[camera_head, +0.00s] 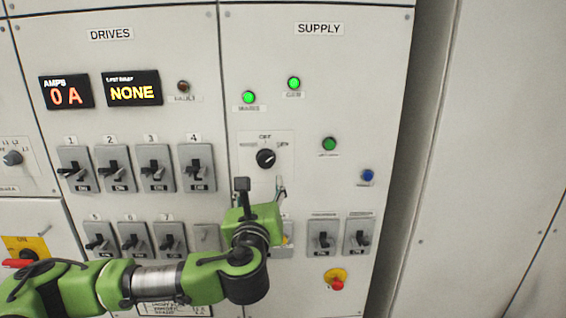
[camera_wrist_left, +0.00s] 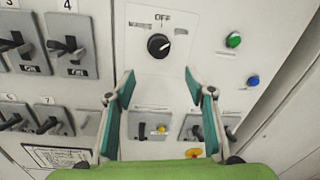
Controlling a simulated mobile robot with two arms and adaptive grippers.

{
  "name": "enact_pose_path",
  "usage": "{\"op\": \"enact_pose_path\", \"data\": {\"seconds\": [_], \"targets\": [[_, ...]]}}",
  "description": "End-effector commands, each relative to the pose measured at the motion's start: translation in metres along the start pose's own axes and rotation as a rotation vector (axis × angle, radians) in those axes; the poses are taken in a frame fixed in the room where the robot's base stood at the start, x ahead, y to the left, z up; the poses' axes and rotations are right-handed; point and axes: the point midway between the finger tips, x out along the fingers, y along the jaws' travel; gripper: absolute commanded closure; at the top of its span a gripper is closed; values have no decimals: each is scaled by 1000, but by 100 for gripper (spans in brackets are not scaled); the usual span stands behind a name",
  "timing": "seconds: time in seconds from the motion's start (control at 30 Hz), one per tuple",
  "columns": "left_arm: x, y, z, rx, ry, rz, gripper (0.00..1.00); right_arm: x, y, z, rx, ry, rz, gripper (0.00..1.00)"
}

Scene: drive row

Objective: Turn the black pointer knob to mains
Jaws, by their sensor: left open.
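The black pointer knob (camera_head: 265,158) is on a light plate on the supply panel, with OFF above it, GEN at its right and a blurred label at its left. Its light mark appears to face right, towards GEN, but it is small. In the left wrist view the knob (camera_wrist_left: 158,46) shows unobstructed, beyond and above the fingertips. My left gripper (camera_head: 260,187) is just below the knob in the head view, open and empty. In the left wrist view its two teal-padded fingers (camera_wrist_left: 159,85) are spread apart, not touching the knob. My right gripper is out of view.
Two lit green lamps (camera_head: 249,97) are above the knob. A green button (camera_head: 329,144) and a blue button (camera_head: 368,175) are to its right. Breaker switches (camera_head: 201,167) stand at the left; a red button on yellow (camera_head: 337,281) is below right.

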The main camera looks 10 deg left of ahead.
Motion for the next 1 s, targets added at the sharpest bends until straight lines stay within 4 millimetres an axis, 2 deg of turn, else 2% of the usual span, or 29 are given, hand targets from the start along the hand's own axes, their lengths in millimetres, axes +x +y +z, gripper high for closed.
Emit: {"op": "enact_pose_path", "data": {"seconds": [0.1, 0.2, 0.7, 1.0], "targets": [[16, 0, 3, 0, 1, 2, 51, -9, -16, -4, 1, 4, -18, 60], [33, -1, 4, -1, 0, 2, 51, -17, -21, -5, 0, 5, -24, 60], [110, -1, 2, -3, 1, 0, 51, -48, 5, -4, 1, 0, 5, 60], [130, -1, 0, -4, 2, -1, 51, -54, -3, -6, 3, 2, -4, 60]]}}
